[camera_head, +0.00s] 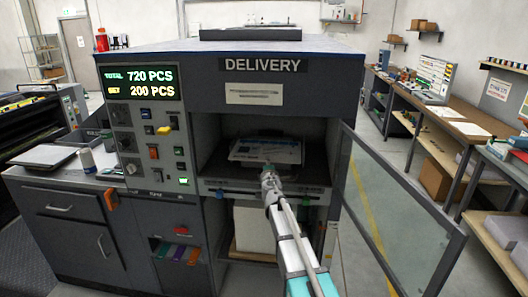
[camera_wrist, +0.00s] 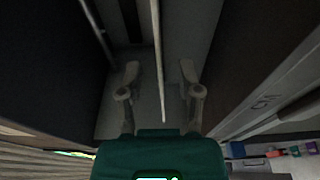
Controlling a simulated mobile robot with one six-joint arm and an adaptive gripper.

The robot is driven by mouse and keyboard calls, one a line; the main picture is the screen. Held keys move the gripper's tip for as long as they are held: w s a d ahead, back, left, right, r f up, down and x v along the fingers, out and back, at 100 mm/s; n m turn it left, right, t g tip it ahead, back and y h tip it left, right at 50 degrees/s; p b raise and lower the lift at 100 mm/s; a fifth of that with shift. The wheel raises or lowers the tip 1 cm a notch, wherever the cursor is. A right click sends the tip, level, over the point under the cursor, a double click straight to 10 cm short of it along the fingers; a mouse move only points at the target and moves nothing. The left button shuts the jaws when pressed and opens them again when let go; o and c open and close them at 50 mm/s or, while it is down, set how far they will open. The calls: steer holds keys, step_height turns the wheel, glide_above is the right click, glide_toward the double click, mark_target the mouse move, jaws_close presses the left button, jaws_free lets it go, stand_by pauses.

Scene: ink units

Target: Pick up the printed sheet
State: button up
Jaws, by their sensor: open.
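The printed sheet (camera_head: 266,150), white with blue print, lies flat inside the open delivery bay, on top of a dark tray (camera_head: 212,183). My gripper (camera_head: 267,170) reaches into the bay at the sheet's near edge. In the wrist view my gripper (camera_wrist: 160,78) is open, with one finger on each side of a thin pale strip (camera_wrist: 158,60). This strip looks like the sheet seen edge-on, with gaps to both fingers. I cannot tell from the head view how far the fingertips overlap the sheet.
The bay has side walls and a roof under the DELIVERY sign (camera_head: 262,65). A glass door (camera_head: 395,215) stands open at the right. A white paper stack (camera_head: 254,230) sits in the lower compartment. A control panel (camera_head: 150,125) is at the left.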

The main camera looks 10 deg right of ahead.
mark_target(267, 150)
steer(key=shift+w+d, duration=0.1)
steer(key=shift+w, duration=0.55)
steer(key=shift+w, duration=0.1)
steer(key=shift+w+d, duration=0.2)
steer(key=shift+w, duration=1.05)
steer(key=shift+w+d, duration=0.2)
steer(key=shift+w, duration=1.05)
steer(key=shift+c, duration=0.2)
jaws_close()
